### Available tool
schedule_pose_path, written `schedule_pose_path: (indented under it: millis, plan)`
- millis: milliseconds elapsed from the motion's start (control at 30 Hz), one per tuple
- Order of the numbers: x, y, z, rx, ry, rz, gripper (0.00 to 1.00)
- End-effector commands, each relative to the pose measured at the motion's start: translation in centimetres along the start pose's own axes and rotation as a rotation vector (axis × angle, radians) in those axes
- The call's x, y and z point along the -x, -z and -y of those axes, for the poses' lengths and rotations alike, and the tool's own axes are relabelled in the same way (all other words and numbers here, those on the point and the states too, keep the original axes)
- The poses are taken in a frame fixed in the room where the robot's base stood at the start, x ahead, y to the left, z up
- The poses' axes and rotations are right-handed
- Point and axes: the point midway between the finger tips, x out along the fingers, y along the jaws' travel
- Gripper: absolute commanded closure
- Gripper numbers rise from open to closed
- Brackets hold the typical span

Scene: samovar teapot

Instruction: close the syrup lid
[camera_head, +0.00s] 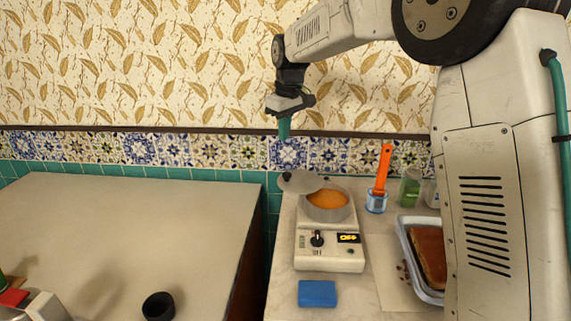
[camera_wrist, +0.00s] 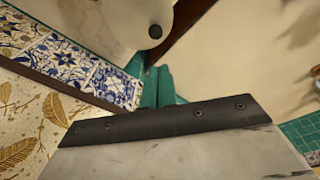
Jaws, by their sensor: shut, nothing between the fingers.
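The syrup pot (camera_head: 328,213) is a small grey pan of orange syrup (camera_head: 328,199) on a white heater (camera_head: 328,258) whose display reads OFF.
A blue cup (camera_head: 376,203) with an orange-handled tool (camera_head: 383,168), a green jar (camera_head: 410,188) and a cake tray (camera_head: 405,240) stand to the right. A blue sponge (camera_head: 317,293) lies in front. The left counter (camera_head: 120,230) is mostly clear; the tiled wall is behind.

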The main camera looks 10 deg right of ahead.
Motion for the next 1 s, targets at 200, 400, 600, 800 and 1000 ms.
schedule_pose_path:
  millis: [200, 400, 600, 800, 1000]
  plan:
    - [-2.0, 0.6, -1.6, -0.412, -0.108, -0.137, 1.0]
    - [-2.0, 1.6, -2.2, -0.566, -0.112, -0.196, 1.0]
    - [-4.3, 1.9, -2.5, -0.576, -0.11, -0.193, 1.0]
    - [-8.5, 2.5, -3.2, -0.575, -0.11, -0.191, 1.0]
    - [-11.7, 2.7, -3.5, -0.574, -0.11, -0.195, 1.0]
